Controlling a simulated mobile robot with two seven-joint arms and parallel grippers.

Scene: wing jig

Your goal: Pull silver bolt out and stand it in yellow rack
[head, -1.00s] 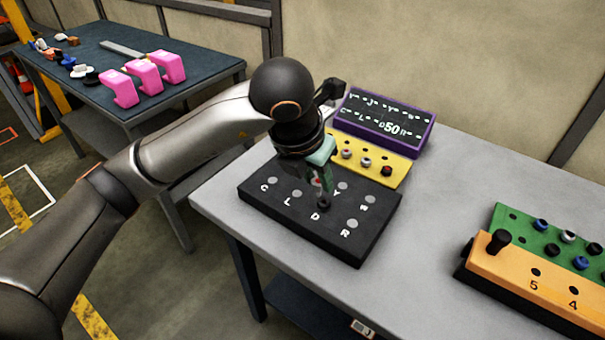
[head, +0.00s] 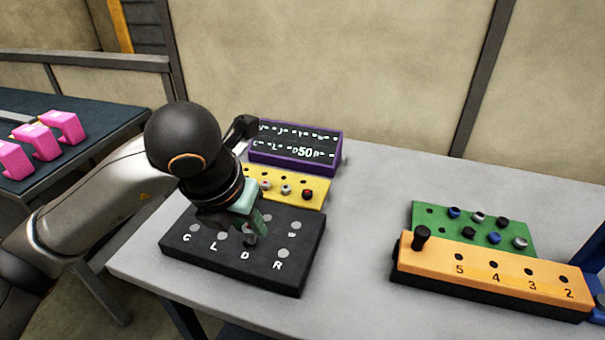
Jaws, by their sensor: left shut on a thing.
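My left gripper (head: 252,230) is shut on a small dark grey piece (head: 250,240) beside the letter D of the black lettered block (head: 200,263). The jaws partly hide this piece, and I cannot tell whether it is seated in the block. The yellow rack (head: 318,184) stands just behind the block. It holds silver-topped bolts (head: 286,189) and a dark red one (head: 307,194), with empty holes behind them. Other silver-topped bolts (head: 520,242) stand in the green rack (head: 425,207) at the right. My right gripper is not in view.
A purple display box (head: 340,152) with "50" behind D stands behind the yellow rack. An orange numbered block (head: 430,257) with a black knob (head: 421,237) fronts the green rack. The grey tabletop (head: 360,225) is clear between. Pink brackets (head: 62,127) lie on another table.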

